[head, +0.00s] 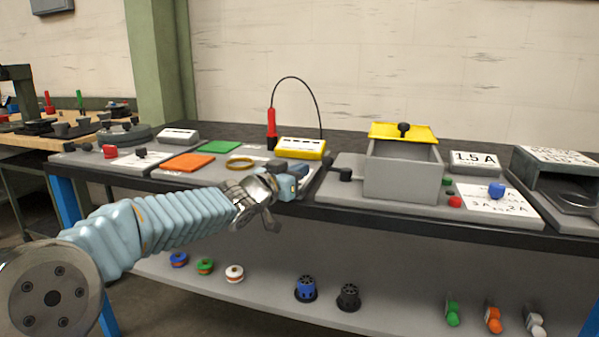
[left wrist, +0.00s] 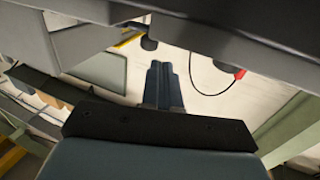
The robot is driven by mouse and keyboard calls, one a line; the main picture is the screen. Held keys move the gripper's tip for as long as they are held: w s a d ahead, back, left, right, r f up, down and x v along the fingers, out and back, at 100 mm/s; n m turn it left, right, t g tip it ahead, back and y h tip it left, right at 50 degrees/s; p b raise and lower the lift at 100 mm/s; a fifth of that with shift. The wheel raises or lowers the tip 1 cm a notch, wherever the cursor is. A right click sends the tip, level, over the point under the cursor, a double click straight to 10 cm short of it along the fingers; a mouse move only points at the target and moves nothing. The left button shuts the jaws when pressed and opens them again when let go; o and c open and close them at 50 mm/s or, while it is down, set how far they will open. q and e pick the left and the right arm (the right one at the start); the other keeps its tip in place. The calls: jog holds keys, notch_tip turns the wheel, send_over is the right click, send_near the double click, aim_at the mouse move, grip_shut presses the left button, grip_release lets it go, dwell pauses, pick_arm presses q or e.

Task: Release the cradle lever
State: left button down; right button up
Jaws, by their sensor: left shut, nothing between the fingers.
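My left gripper (head: 290,183) is at the front edge of the bench, in front of the yellow-topped unit and left of the grey box. In the left wrist view its two dark blue fingers (left wrist: 162,88) lie together, shut and empty. A short black-knobbed handle (head: 342,174) sticks up on the base plate left of the grey box, right of my gripper and apart from it. I cannot tell whether this is the cradle lever. The spot just behind my gripper is hidden by it. My right gripper is out of view.
The grey box (head: 400,180) has a yellow lid (head: 404,131). A red cabled tool (head: 271,128) stands behind my gripper, beside the yellow unit (head: 301,149). Orange (head: 184,164) and green (head: 219,147) plates lie to the left. The lower shelf (head: 400,290) holds several small parts.

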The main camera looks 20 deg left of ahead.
pick_arm(q)
jog(key=v, duration=0.8)
jog(key=shift+a+p, duration=0.3)
jog(key=shift+a, duration=0.05)
jog(key=shift+w, duration=0.1)
